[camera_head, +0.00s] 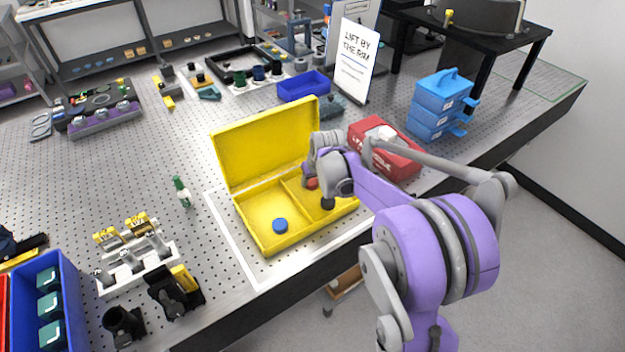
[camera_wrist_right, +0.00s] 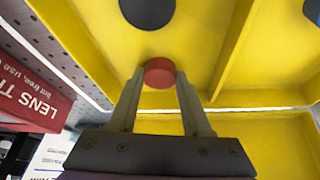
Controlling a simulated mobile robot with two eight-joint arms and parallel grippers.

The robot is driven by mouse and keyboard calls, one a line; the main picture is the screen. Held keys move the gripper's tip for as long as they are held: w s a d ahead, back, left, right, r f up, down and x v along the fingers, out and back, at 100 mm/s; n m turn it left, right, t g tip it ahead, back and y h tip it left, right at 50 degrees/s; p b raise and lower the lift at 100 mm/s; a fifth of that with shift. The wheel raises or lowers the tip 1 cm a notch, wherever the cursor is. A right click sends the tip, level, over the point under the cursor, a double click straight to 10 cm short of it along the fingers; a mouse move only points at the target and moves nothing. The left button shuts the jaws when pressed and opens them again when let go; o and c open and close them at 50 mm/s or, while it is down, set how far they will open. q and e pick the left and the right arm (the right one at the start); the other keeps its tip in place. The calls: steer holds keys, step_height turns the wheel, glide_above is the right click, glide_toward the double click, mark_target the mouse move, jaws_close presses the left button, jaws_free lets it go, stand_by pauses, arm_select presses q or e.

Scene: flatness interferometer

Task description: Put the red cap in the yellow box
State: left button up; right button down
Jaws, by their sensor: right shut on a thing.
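The yellow box (camera_head: 262,243) stands open on the bench, its lid tilted up at the back and a divider splitting its inside. My right gripper (camera_head: 309,178) is down at the box and shut on the red cap (camera_head: 312,184). In the right wrist view the red cap (camera_wrist_right: 159,73) sits between the two fingertips (camera_wrist_right: 158,84), over the right compartment. I cannot tell whether it touches the floor. A dark round cap (camera_head: 327,203) lies in that compartment, and a blue cap (camera_head: 280,225) lies in the left one. My left gripper is out of view.
A red tissue box (camera_head: 400,163) stands right of the yellow box, with blue stacked drawers (camera_head: 440,105) behind. A sign (camera_head: 355,60) and a blue bin (camera_head: 303,86) stand behind the lid.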

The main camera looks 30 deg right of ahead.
steer(key=shift+c, duration=1.7)
jaws_free()
steer(key=shift+f, duration=0.15)
steer(key=shift+r, duration=0.3)
steer(key=d+v, duration=0.1)
steer(key=v, duration=1)
steer(key=s+a+f, duration=0.3)
steer(key=s+a, duration=0.4)
steer(key=s, duration=0.4)
steer(key=s+a+f+n+t, duration=0.1)
steer(key=s+a+f, duration=0.3)
steer(key=s+a, duration=0.4)
steer(key=s, duration=0.3)
steer(key=shift+s+a+n+y+p, duration=0.15)
steer(key=shift+n+y+p, duration=0.15)
steer(key=shift+p, duration=0.05)
steer(key=shift+f, duration=0.1)
